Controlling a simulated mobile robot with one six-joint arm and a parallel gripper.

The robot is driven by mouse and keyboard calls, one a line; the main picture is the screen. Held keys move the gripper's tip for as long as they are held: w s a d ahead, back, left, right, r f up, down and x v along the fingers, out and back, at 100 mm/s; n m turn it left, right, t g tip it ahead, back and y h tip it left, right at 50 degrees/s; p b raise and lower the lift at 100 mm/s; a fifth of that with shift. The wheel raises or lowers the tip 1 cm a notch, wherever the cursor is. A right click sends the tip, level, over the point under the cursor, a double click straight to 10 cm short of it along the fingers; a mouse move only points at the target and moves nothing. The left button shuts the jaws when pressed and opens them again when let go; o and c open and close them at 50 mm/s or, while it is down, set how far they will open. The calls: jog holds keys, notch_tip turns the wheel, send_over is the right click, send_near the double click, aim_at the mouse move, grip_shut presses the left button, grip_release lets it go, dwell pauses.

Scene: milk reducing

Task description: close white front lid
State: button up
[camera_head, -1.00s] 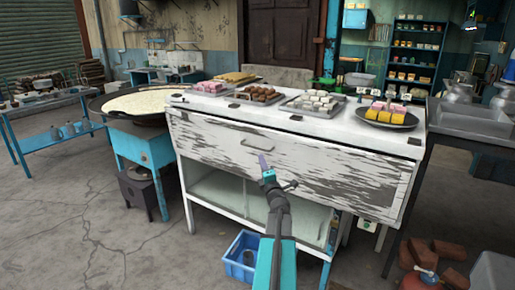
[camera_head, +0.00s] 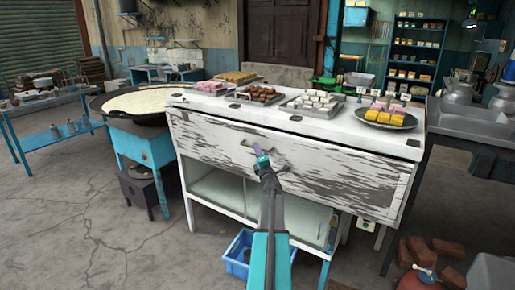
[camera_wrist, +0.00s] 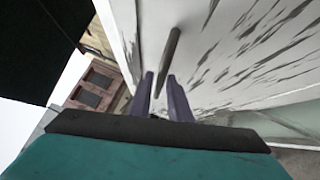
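The white front lid (camera_head: 340,172) is a long panel with peeling dark-streaked paint on the front of the white counter. It covers the counter's upper front, and its lower edge hangs above an open shelf. A dark bar handle shows on it in the wrist view (camera_wrist: 172,50). My gripper (camera_head: 258,149) is in front of the lid at the handle. In the wrist view its two purple fingers (camera_wrist: 159,78) are apart. The handle's near end appears between or just beyond the fingertips; I cannot tell whether they touch it. In the head view my gripper partly hides the handle.
Trays of sweets (camera_head: 315,103) and a round plate (camera_head: 385,117) stand on the counter top. A blue crate (camera_head: 240,255) is on the floor below. A wide pan (camera_head: 140,101) stands at left, a grey table (camera_head: 470,125) at right. Floor at front left is clear.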

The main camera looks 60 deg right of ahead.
aim_at(260, 142)
jog(key=shift+w+d+r, duration=0.15)
jog(key=shift+w+d, duration=0.35)
grip_shut()
jog(key=shift+d+r, duration=0.25)
jog(key=shift+d, duration=1)
jog(key=shift+d+r, duration=0.15)
